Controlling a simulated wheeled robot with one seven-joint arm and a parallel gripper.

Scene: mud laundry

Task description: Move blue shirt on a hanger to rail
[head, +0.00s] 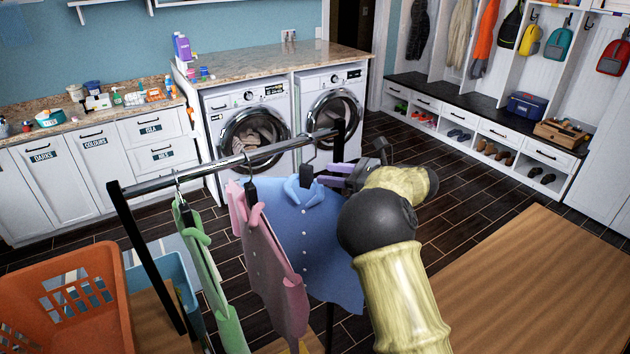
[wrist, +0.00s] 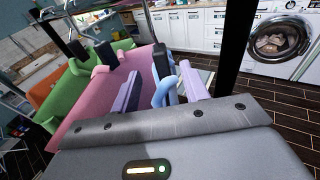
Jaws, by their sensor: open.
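The blue shirt (head: 305,235) hangs upright at the right end of the rail (head: 250,154). The hook of its hanger (head: 306,173) reaches up to the bar; its exact contact is too small to tell. My gripper (head: 335,175) is open beside the shirt's collar, at the height of the hanger's dark neck. In the wrist view the open fingers of my gripper (wrist: 162,92) stand on either side of a piece of the blue shirt (wrist: 165,92) and the dark hanger part. Most of the blue shirt is hidden there.
A pink shirt (head: 268,255) and a green shirt (head: 197,260) hang left of the blue one. An orange basket (head: 70,300) and a blue bin (head: 165,270) stand at left. Washing machines (head: 250,130) stand behind. Floor is clear beyond the rail's right end.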

